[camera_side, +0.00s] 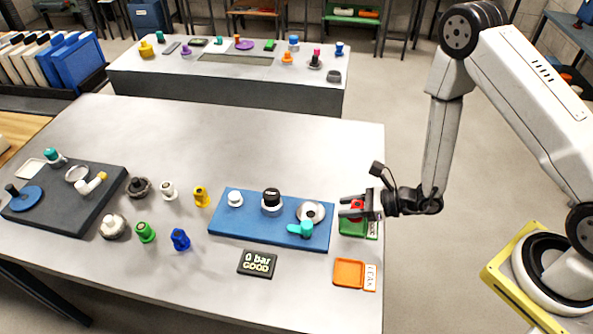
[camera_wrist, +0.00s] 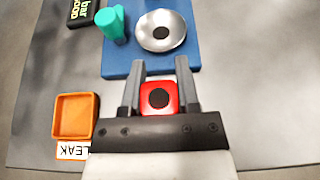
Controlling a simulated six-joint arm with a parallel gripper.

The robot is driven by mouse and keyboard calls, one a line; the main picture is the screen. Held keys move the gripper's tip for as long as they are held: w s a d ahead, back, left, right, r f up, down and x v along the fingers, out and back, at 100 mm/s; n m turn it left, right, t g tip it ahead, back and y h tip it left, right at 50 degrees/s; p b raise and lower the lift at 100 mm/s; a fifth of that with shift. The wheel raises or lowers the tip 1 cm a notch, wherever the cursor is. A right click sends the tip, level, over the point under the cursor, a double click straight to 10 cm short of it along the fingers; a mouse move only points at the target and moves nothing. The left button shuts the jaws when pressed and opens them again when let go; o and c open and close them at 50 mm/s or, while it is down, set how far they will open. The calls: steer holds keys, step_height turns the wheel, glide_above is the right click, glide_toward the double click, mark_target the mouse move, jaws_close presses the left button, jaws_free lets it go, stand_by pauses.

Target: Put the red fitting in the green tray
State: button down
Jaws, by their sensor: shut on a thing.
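The red fitting (camera_wrist: 148,88), with a dark round opening in its top, sits between the fingers of my gripper (camera_wrist: 159,72). My gripper is shut on it. In the side view the red fitting (camera_side: 356,206) is partly covered by the fingers of my gripper (camera_side: 350,208). I cannot tell whether the fitting touches the tray floor. The wrist view does not show the green tray.
A blue board (camera_side: 225,227) with several fittings lies left of the green tray. An orange tray (camera_side: 349,273) labelled LEAK is nearer the front, beside a dark gauge sign (camera_side: 257,264). Loose coloured fittings, including a blue one (camera_side: 180,239), stand further left.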

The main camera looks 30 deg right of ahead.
steer(key=shift+f, duration=1.75)
steer(key=shift+f, duration=0.1)
steer(key=shift+c, duration=1.7)
jaws_free()
steer(key=v, duration=1.2)
steer(key=shift+a, duration=0.1)
